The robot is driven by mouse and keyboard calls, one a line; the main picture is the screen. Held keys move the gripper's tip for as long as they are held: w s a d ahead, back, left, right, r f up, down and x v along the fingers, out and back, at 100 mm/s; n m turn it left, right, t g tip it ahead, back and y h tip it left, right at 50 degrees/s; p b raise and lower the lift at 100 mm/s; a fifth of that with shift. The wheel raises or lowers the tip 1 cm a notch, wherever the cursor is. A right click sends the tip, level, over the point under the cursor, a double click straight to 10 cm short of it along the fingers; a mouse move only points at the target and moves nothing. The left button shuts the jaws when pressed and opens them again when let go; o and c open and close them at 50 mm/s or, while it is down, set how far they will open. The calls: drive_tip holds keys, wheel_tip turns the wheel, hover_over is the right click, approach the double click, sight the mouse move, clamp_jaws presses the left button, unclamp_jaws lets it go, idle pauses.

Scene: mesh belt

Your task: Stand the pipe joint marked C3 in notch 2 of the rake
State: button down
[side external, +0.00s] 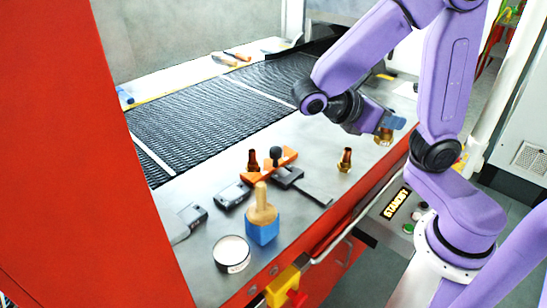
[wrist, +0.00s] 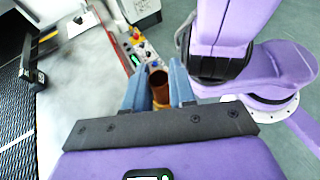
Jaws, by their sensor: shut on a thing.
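My gripper (side external: 388,125) is at the right end of the steel table in the side view, its blue fingers shut on a brass-brown pipe joint (side external: 383,137). In the wrist view the joint (wrist: 158,84) sits between the two fingers (wrist: 157,76), its open round end showing. I cannot read any mark on it. The rake (side external: 285,158) is an orange bar with a black knob and dark handle, lying left of my gripper. A dark copper pipe joint (side external: 252,161) stands at the rake's left part. Another brass joint (side external: 345,160) stands on the table between rake and gripper. Notch numbers are not legible.
A blue block with a wooden handle (side external: 262,222) and a round white-topped tin (side external: 231,253) stand in front of the rake. Dark box-like devices (side external: 234,195) lie to its left. The black mesh belt (side external: 215,115) runs behind. Free table lies around the standing brass joint.

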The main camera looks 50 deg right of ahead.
drive_tip(key=w+a+m+g+y, duration=0.2)
drive_tip(key=w+a+m+y, duration=0.35)
drive_tip(key=m+y, duration=0.55)
drive_tip(key=w+a+m+g+y, duration=0.1)
drive_tip(key=w+a+m+y, duration=0.3)
drive_tip(key=a+m+y, duration=0.55)
drive_tip(key=w+d+r+m+t+y, duration=0.2)
drive_tip(key=w+d+r+m+t, duration=0.2)
drive_tip(key=w+d+m+t, duration=0.35)
drive_tip(key=w+d+r+m+t+y, duration=0.1)
drive_tip(key=w+d+r+m+t, duration=0.3)
drive_tip(key=w+m+t, duration=0.6)
drive_tip(key=shift+g, duration=0.55)
drive_tip(key=shift+w+a+f, duration=0.1)
drive_tip(key=shift+a+f, duration=0.05)
drive_tip(key=shift+f, duration=5.9)
drive_tip(key=shift+w+a+f, duration=0.1)
drive_tip(key=shift+a+f, duration=0.05)
drive_tip(key=shift+f, duration=5.9)
